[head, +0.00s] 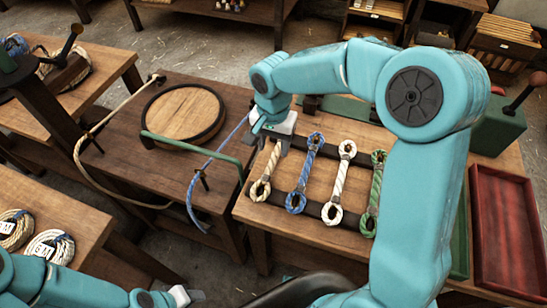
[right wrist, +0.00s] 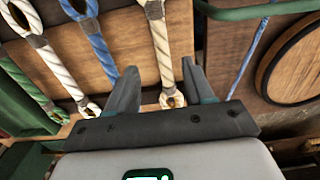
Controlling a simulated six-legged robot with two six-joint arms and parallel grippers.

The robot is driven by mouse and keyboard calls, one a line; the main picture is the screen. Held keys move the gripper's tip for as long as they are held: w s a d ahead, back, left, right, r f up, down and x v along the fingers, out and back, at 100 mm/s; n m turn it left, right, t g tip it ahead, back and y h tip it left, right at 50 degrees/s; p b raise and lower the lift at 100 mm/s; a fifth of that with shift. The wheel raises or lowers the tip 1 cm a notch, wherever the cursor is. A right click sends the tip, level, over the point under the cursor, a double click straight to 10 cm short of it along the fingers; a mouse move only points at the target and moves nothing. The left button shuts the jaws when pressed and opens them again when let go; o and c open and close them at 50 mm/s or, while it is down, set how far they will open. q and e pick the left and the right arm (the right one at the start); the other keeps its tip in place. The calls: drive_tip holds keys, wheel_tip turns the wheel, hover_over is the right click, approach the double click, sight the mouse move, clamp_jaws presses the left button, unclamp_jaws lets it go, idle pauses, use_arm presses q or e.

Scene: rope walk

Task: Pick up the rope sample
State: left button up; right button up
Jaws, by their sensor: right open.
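Several rope samples with looped ends lie side by side across dark bars on the wooden table: a cream one (head: 267,172), a blue one (head: 304,175), a white one (head: 340,183) and a green one (head: 376,190). My right gripper (head: 276,148) is over the far end of the cream sample, which it partly hides. In the right wrist view, my open right gripper (right wrist: 158,68) has the cream sample (right wrist: 162,45) between its spread fingers, with gaps either side. Contact cannot be told. My left gripper (head: 194,296) is at the bottom edge, small, its jaws unclear.
A round wooden lid (head: 183,118) and a green rail (head: 190,147) are on the dark table to the left, with a blue rope (head: 220,150) beside them. A red tray (head: 503,225) is at the right. Coiled ropes (head: 50,246) lie at lower left.

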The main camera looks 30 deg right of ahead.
sight(274, 157)
drive_tip(key=shift+f, duration=0.35)
drive_tip(key=f, duration=0.3)
drive_tip(key=w+f, duration=0.1)
drive_tip(key=f, duration=0.1)
drive_tip(key=shift+d+f+p, duration=0.25)
drive_tip(key=shift+d+p, duration=0.05)
drive_tip(key=shift+d, duration=0.05)
clamp_jaws()
